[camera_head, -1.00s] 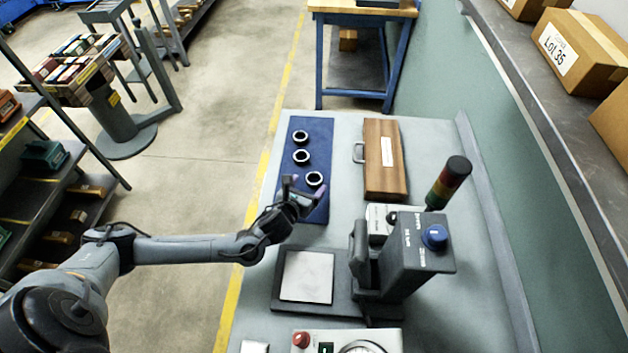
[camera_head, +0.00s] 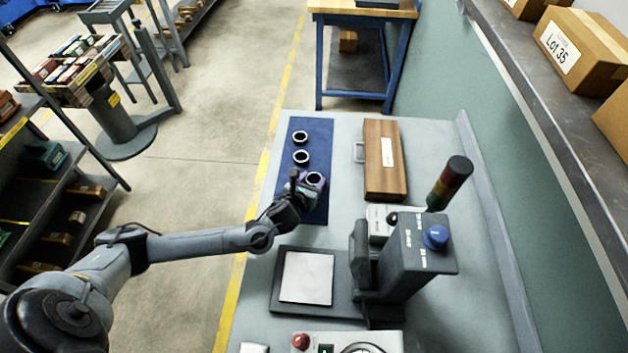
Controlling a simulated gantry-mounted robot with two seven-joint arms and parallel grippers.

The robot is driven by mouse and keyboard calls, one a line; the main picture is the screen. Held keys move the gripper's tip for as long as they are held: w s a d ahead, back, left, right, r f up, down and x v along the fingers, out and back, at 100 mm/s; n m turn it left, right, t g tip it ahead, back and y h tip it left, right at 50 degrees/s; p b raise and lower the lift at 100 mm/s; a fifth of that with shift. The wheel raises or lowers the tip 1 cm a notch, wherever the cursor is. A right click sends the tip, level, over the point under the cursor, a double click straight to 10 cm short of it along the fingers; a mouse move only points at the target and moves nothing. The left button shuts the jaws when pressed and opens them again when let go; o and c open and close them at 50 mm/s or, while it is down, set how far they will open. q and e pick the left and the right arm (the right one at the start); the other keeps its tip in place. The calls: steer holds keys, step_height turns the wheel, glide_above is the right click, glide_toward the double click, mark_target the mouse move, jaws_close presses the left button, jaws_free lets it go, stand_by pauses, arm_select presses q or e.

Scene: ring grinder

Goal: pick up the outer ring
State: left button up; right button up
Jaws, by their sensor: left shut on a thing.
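Three dark-rimmed rings lie in a row on a blue mat (camera_head: 319,136): the far ring (camera_head: 300,137), the middle ring (camera_head: 301,157) and the near ring (camera_head: 315,179). My left gripper (camera_head: 308,184) is at the near ring, with its fingers around the ring's near-left side. It is shut on this ring, which appears to be at mat level; whether it is lifted cannot be told. The gripper hides part of the ring's lower edge. My right gripper is not in view.
A wooden case (camera_head: 385,165) lies right of the mat. A grinder (camera_head: 408,255) with a signal tower (camera_head: 449,184) stands nearer, beside a flat plate (camera_head: 307,278). A control panel (camera_head: 347,341) is at the near edge.

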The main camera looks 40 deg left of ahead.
arm_select(q)
steer(key=shift+c, duration=0.9)
steer(key=shift+r, duration=0.2)
